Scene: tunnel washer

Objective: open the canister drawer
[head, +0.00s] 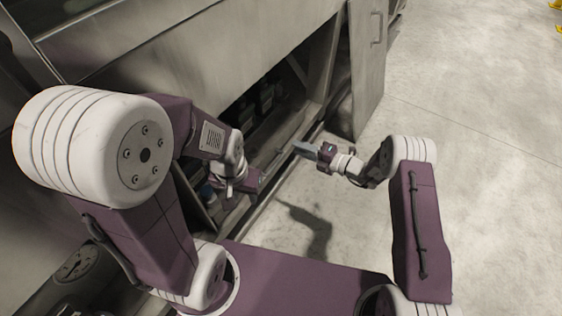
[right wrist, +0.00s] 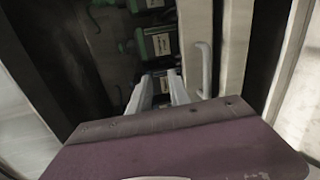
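A dark, open-fronted bay (head: 285,80) in the machine's side holds several dark canisters (head: 265,97) in the head view. In the right wrist view, several canisters with green parts (right wrist: 158,42) show behind my fingers, beside a pale panel with a long bar handle (right wrist: 203,68). I cannot tell which edge belongs to the drawer. My right gripper (head: 303,148) is outside the bay; its two pale fingers (right wrist: 160,90) stand apart with nothing seen between them, left of the handle and not around it. My left gripper (head: 248,184) is low by the bay's near end; its fingers are unclear.
A tall grey panel with a handle (head: 367,70) stands out at the bay's far end. The concrete floor (head: 470,120) to the right is clear. Yellow items (head: 557,6) lie at the far top right.

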